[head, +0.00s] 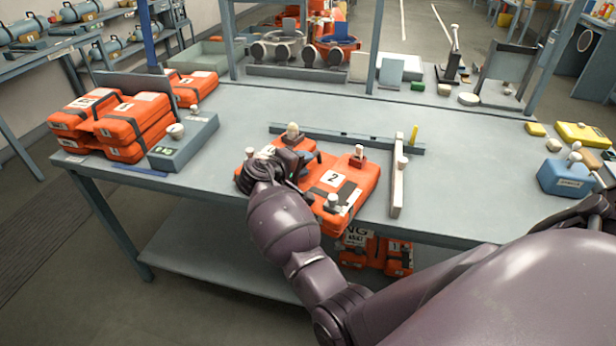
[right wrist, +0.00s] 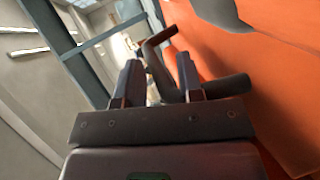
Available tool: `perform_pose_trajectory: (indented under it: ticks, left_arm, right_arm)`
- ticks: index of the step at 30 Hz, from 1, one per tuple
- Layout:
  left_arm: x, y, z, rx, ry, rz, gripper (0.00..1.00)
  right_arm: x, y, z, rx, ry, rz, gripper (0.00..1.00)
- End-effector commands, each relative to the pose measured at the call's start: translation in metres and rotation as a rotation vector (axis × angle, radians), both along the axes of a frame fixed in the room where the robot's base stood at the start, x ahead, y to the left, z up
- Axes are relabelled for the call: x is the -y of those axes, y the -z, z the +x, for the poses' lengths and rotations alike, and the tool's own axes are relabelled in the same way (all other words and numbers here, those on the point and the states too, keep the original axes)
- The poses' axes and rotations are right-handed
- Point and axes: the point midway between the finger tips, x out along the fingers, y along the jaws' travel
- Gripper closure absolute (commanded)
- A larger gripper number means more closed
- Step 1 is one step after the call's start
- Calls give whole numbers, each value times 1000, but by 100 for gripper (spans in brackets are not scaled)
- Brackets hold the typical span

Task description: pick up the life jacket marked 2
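The orange life jacket marked 2 (head: 348,188) lies flat on the grey table, its white label and dark straps facing up. My right gripper (head: 300,165) is at its left part, and my wrist and forearm cover the jacket's left end. In the right wrist view, the two fingers of my right gripper (right wrist: 160,82) stand apart. A dark curved strap or handle (right wrist: 160,58) shows beyond and between them, and I cannot tell whether they touch it. The jacket's orange side (right wrist: 265,90) fills the right of that view. My left gripper is not in view.
Stacked orange jackets (head: 130,125) and a grey box (head: 185,143) are at the left. A blue box (head: 566,178) is at the right. The table's middle right is clear.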

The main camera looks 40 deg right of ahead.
Motion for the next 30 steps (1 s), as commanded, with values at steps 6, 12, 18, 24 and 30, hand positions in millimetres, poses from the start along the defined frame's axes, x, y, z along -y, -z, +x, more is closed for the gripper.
perform_pose_trajectory:
  ticks: [6, 12, 18, 24, 30]
  left_arm:
    - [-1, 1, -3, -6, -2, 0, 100]
    - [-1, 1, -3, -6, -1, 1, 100]
    - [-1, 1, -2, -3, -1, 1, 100]
    - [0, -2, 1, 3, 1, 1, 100]
    - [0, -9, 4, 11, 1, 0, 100]
  right_arm:
    - [0, -1, 0, 1, 1, -2, 100]
    - [0, -1, 0, 2, 1, -3, 100]
    - [0, -3, 1, 3, 0, -4, 100]
    - [0, -9, 1, 3, 0, -3, 100]
    - [0, -39, 1, 9, 0, -3, 100]
